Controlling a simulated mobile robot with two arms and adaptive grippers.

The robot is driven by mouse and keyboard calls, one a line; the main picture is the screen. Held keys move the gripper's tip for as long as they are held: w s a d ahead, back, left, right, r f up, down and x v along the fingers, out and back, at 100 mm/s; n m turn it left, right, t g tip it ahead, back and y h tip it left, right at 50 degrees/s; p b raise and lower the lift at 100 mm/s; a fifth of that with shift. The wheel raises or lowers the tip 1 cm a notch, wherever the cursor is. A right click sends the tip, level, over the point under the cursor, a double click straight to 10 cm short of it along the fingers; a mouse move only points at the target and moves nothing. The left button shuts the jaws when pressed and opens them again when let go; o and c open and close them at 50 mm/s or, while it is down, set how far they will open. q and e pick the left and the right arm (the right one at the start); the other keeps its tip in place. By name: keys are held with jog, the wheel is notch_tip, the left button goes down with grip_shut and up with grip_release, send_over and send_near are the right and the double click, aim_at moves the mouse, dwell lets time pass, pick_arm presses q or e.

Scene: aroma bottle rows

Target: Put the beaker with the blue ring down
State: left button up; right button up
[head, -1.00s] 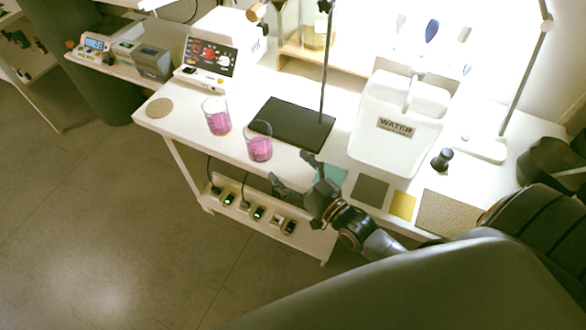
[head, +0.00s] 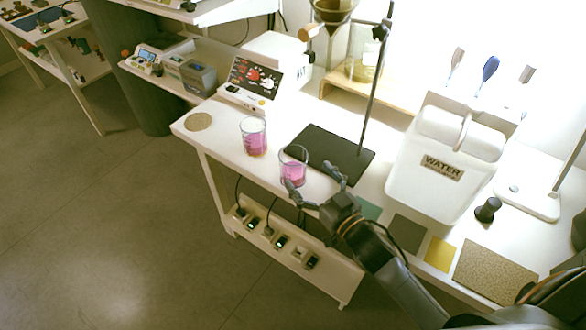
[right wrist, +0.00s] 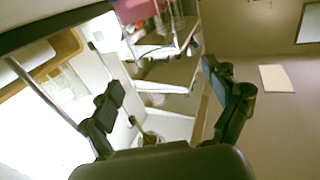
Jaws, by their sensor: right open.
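Two glass beakers with pink liquid stand upright on the white bench (head: 224,145). One is the left beaker (head: 254,138); the other is the right beaker (head: 293,168), near the front edge beside a black stand base (head: 335,150). I cannot clearly make out a blue ring on either. My right gripper (head: 311,182) is open, just in front of and to the right of the right beaker. One fingertip overlaps the beaker's lower part in the picture; I cannot tell whether it touches. In the right wrist view, the open fingers (right wrist: 163,82) have no object clearly between them. My left gripper is out of view.
A round tan mat (head: 199,122) lies at the bench's left end. A stand rod (head: 376,85) rises from the black base. A white water container (head: 440,165) stands to the right. Flat green, grey, yellow (head: 440,254) and speckled squares lie along the front edge.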

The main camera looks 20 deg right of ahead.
aim_at(287, 149)
jog(key=x, duration=0.5)
jog(key=f+x, duration=0.1)
jog(key=x, duration=0.2)
jog(key=shift+w+d, duration=0.1)
jog(key=shift+w, duration=0.1)
jog(key=c, duration=1.3)
jog(key=shift+r, duration=0.1)
jog(key=shift+c, duration=1.2)
jog(key=shift+r, duration=0.1)
